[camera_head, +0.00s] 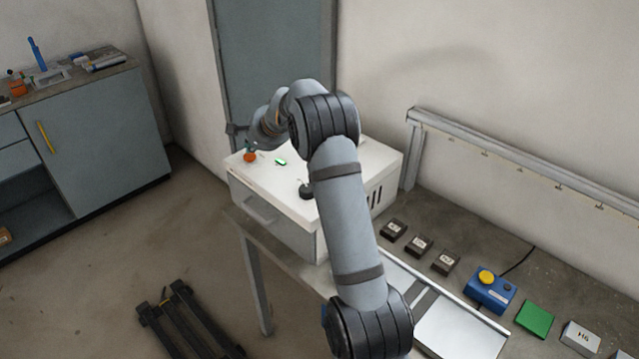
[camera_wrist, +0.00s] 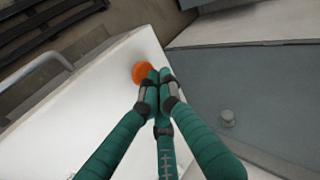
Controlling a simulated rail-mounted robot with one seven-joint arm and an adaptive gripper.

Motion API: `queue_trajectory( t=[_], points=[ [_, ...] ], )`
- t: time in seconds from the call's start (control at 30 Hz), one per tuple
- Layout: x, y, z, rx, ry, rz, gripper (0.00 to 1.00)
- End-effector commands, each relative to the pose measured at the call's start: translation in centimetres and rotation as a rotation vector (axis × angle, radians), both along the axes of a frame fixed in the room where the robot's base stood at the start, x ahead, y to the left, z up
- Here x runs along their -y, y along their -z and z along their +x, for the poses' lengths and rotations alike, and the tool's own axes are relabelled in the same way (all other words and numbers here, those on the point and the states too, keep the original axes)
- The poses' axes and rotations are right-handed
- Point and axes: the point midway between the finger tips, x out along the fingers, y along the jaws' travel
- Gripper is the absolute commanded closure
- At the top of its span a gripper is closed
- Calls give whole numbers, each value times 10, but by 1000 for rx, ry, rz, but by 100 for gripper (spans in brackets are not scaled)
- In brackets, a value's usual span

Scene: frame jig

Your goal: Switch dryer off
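The dryer (camera_head: 300,205) is a white box with a front drawer handle, standing on the table. On its top are an orange-red button (camera_head: 250,157), a lit green indicator (camera_head: 281,161) and a black knob (camera_head: 306,190). In the wrist view the orange button (camera_wrist: 141,73) sits near the edge of the white top (camera_wrist: 85,110). My gripper (camera_wrist: 160,76) has teal fingers with their tips drawn together and nothing between them. The tips overlap the button's right side in this view; I cannot tell whether they touch it. My arm hides part of the dryer in the head view.
A grey door (camera_head: 275,60) is close behind the dryer. Three small dark blocks (camera_head: 419,244), a blue box with a yellow button (camera_head: 490,289) and a green block (camera_head: 534,319) lie on the table at right. A metal rail (camera_head: 530,165) runs behind them.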

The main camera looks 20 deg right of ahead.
Motion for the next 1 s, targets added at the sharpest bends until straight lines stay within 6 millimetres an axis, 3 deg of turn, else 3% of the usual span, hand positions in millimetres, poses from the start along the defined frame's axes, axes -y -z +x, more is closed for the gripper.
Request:
queue_trajectory(
  t=[0.23,1.0],
  points=[
    [0,9,0,1,0,1,100],
    [0,10,0,-1,0,0,100]
  ],
)
